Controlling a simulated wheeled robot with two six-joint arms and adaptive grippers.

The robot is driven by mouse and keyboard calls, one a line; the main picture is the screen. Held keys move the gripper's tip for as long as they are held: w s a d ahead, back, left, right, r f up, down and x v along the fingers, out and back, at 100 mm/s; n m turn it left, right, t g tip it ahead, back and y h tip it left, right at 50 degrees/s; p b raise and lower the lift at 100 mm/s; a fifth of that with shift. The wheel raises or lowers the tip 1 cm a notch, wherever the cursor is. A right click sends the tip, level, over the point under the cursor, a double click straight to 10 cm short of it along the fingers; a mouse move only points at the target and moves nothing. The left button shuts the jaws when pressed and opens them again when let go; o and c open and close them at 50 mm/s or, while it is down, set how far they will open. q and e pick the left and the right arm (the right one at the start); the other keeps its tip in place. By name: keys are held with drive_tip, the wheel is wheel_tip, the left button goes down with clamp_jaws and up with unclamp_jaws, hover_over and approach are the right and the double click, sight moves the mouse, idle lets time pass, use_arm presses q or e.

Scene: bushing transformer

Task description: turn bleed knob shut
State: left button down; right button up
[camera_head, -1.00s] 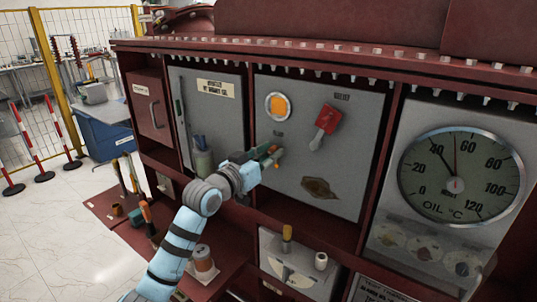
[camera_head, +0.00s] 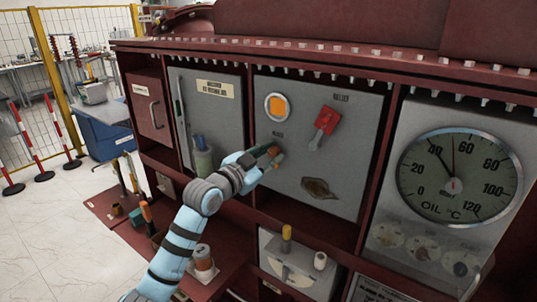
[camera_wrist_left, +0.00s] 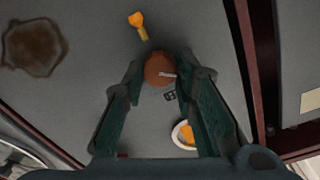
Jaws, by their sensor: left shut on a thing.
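The bleed knob (camera_wrist_left: 160,70) is round and orange-brown with a pale mark, on the grey panel (camera_head: 350,175) below the round orange window (camera_head: 278,106). My left gripper (camera_wrist_left: 162,80) is shut on it, one finger on each side in the left wrist view. In the head view my left gripper (camera_head: 271,157) reaches the panel from the left, and its fingers partly hide the knob (camera_head: 273,149). The window also shows below the knob in the left wrist view (camera_wrist_left: 186,133). My right gripper is not in view.
A red relief lever (camera_head: 325,124) and a dark stain (camera_head: 318,188) are on the same panel, right of my gripper. An oil gauge (camera_head: 459,176) stands further right.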

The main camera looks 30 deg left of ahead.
use_arm(q)
drive_tip(key=m, duration=0.5)
drive_tip(key=shift+f, duration=0.1)
drive_tip(key=m, duration=0.5)
drive_tip(key=shift+d+m+y, duration=0.1)
drive_tip(key=shift+m+y, duration=0.2)
idle(0.3)
drive_tip(key=c, duration=1.5)
unclamp_jaws()
drive_tip(key=shift+o, duration=1)
drive_tip(key=shift+w, duration=0.2)
